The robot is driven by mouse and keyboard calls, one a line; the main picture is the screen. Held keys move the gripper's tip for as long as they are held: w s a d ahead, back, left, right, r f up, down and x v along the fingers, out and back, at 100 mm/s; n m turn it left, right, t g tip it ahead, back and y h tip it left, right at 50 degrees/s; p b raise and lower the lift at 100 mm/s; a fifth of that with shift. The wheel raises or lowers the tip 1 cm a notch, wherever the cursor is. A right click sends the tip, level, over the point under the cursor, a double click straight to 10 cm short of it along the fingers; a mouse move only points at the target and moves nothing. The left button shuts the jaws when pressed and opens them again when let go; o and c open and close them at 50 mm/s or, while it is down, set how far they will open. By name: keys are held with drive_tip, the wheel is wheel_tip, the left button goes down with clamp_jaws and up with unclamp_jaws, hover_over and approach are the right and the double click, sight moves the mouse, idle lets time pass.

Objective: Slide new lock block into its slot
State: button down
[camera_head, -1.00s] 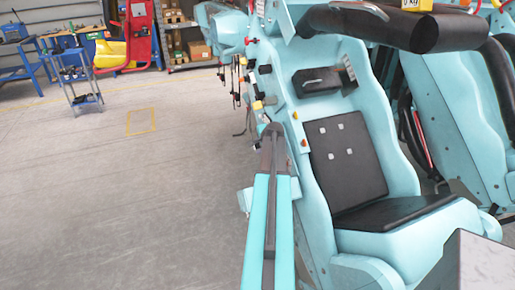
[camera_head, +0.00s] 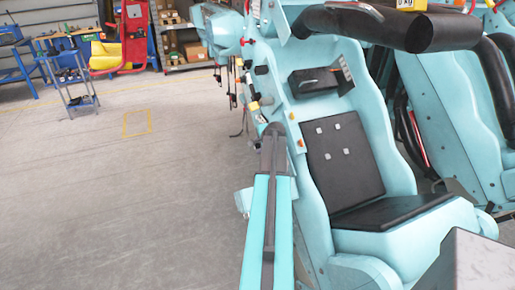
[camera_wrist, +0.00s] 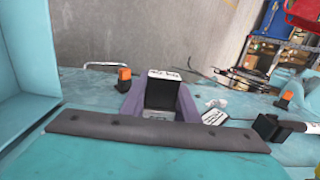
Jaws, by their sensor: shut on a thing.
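In the wrist view, a dark block (camera_wrist: 160,93) with a white, lettered top edge stands between two purple-grey uprights that look like the fingers of my gripper (camera_wrist: 160,104). The gripper is shut on this block, which I take to be the lock block; its lettering is too small to read surely. A pale labelled piece shows just below it. The slot cannot be made out, and I cannot tell whether the block's lower end is inside anything. In the head view, neither the block nor my gripper can be made out clearly.
The light-blue coaster seat (camera_head: 420,228) has black pads and a thick black restraint (camera_head: 390,27) above. In the wrist view, orange lamps (camera_wrist: 124,78) and a black fitting (camera_wrist: 268,128) sit near the block. A blue cart (camera_head: 73,82) stands on open floor at left.

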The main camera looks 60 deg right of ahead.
drive_tip(key=shift+s+d, duration=0.8)
drive_tip(key=shift+d, duration=0.25)
idle(0.5)
drive_tip(key=c, duration=1.3)
unclamp_jaws()
drive_tip(key=shift+r, duration=0.1)
drive_tip(key=b+v, duration=0.3)
drive_tip(key=v, duration=1)
drive_tip(key=shift+s+a+r, duration=0.15)
drive_tip(key=shift+s+r, duration=0.1)
drive_tip(key=shift+c, duration=0.2)
